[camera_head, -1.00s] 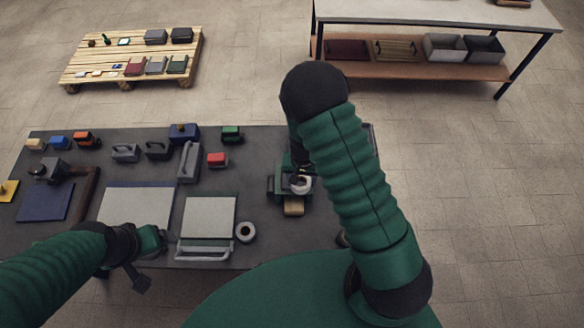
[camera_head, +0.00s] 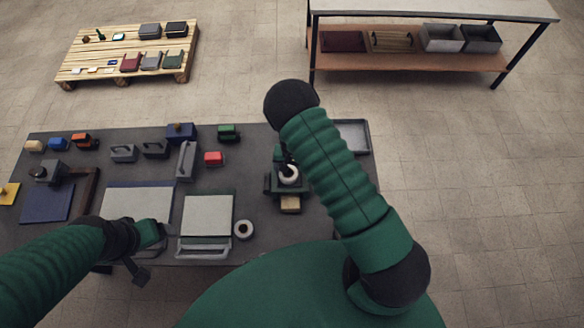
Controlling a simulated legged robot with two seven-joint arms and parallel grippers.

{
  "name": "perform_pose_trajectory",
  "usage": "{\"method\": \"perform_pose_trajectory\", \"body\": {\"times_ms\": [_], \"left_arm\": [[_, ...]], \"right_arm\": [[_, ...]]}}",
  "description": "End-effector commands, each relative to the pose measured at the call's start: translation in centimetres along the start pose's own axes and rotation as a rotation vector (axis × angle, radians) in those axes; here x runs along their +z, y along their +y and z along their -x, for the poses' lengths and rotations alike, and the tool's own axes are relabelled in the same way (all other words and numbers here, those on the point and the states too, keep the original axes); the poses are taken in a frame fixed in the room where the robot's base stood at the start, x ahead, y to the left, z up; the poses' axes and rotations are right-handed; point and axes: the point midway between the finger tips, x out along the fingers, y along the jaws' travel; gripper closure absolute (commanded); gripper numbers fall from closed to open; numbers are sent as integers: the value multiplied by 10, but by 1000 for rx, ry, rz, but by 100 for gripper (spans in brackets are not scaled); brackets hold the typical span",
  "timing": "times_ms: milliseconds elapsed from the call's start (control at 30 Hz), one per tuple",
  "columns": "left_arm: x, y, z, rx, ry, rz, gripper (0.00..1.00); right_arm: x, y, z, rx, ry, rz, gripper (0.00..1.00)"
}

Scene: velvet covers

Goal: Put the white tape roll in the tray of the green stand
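The green stand (camera_head: 271,187) is near the right end of the dark table, partly covered by my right arm. A white tape roll (camera_head: 289,176) is at the stand, just below my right gripper (camera_head: 287,167). The gripper is dark, small and partly hidden by my arm; it appears shut on this roll. The roll overlaps the stand in the picture; I cannot tell whether it touches the tray. A second white roll with a dark centre (camera_head: 244,230) lies near the table's front edge. My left gripper (camera_head: 147,246) is over the front left; its fingers are unclear.
A tan block (camera_head: 290,204) is at the stand's front. A grey tray (camera_head: 353,136) lies at the table's back right. White panels (camera_head: 207,215) and several small coloured items fill the table's left and middle. A pallet and a shelf table stand behind.

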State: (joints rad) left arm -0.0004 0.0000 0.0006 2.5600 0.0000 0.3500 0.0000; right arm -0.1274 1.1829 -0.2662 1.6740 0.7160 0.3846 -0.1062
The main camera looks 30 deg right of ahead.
Motion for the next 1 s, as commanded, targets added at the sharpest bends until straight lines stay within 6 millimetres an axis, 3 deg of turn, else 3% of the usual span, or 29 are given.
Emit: {"method": "perform_pose_trajectory", "body": {"times_ms": [267,600,800,900,1000], "left_arm": [[1,0,-5,0,0,1,17],[7,0,-29,0,0,1,17],[8,0,-33,0,0,1,17],[8,0,-33,0,0,1,17],[8,0,-32,0,0,1,17]], "right_arm": [[1,-2,10,1,5,0,17],[-2,1,89,-3,5,0,17],[0,1,119,-1,2,2,17],[14,3,139,-19,8,33,17],[46,8,172,-54,36,135,17]]}}
